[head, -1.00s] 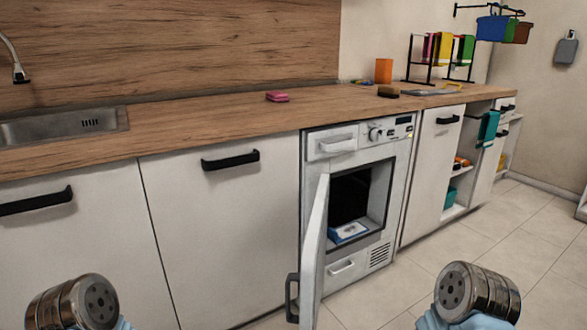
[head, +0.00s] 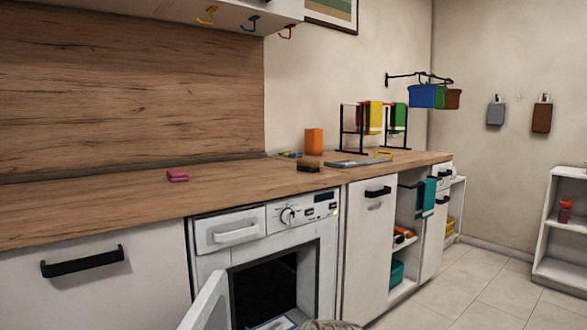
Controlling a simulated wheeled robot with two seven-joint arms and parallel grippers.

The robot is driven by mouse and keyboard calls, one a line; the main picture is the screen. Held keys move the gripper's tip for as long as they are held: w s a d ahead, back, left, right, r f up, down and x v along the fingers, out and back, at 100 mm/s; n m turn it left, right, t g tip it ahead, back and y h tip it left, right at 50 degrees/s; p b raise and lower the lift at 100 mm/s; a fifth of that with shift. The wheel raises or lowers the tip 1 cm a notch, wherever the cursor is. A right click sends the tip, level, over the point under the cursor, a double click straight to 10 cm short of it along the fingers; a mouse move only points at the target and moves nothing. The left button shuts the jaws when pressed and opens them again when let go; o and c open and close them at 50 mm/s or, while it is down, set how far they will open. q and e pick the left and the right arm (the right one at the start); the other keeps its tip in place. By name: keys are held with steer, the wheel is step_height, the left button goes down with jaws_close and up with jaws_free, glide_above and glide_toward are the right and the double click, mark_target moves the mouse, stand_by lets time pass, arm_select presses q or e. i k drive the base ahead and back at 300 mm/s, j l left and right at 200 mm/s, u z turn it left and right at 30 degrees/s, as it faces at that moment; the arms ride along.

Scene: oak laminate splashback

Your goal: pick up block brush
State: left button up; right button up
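A small block-shaped brush (head: 308,167), dark with a tan-brown part, lies on the wooden worktop (head: 130,207) in the head view. It is right of centre, in front of an orange holder (head: 314,142). Only a rounded piece of one of my arms shows at the bottom edge. Neither gripper is in view, so what they hold is hidden.
A pink sponge (head: 177,175) lies on the worktop to the left. A black rack with coloured cloths (head: 373,117) and a grey tray (head: 362,162) stand to the right. The washing machine door (head: 208,303) hangs open in front of the cabinets. Floor at right is clear.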

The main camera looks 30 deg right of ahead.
mark_target(305, 164)
steer(key=l+u, duration=0.2)
steer(key=l, duration=0.55)
steer(key=i+l+u, duration=0.1)
steer(key=l+u, duration=0.15)
steer(key=l, duration=0.5)
steer(key=l+u, duration=0.2)
steer(key=l, duration=0.5)
steer(key=k+l+u, duration=0.2)
steer(key=l, duration=0.5)
